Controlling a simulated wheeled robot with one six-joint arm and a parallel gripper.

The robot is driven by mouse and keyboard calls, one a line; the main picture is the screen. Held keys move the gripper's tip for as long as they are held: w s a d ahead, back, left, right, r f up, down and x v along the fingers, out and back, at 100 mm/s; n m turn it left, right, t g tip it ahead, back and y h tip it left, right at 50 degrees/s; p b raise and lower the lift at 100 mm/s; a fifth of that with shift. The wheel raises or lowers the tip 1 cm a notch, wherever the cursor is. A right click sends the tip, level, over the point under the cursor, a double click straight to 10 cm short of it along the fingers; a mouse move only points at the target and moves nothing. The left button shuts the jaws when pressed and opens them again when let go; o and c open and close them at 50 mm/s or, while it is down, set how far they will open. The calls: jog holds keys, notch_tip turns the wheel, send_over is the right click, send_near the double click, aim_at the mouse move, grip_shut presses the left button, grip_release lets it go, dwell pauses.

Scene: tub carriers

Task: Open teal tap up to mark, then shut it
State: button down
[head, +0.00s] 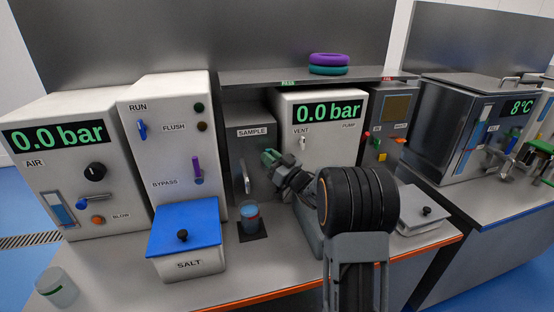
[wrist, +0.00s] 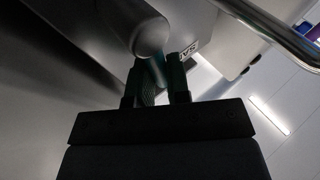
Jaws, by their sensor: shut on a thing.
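The teal tap (head: 268,157) is on the front of the grey SAMPLE unit (head: 250,143). My gripper (head: 277,164) reaches it from the right. In the wrist view, the fingers (wrist: 155,85) are closed around the teal handle (wrist: 158,72), just under a rounded grey part. The fingers hide much of the handle, and I cannot tell how far it is turned. A clear cup (head: 250,218) with blue contents and a reddish band stands upright on a dark mat (head: 254,235) below the unit. The exact level against a mark is too small to tell.
A blue-lidded SALT box (head: 189,262) stands left of the cup. Another clear cup (head: 57,287) is at the front left. A shelf (head: 255,76) with purple and teal rings (head: 329,60) runs above the units.

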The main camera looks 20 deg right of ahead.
dwell(0.3)
jog(key=c, duration=1.1)
grip_release()
jog(key=r, duration=0.4)
jog(key=shift+s, duration=0.2)
jog(key=s+a+r, duration=0.1)
jog(key=s+r, duration=0.8)
jog(key=s, duration=0.4)
jog(key=shift+s+a, duration=0.25)
jog(key=shift+a, duration=0.15)
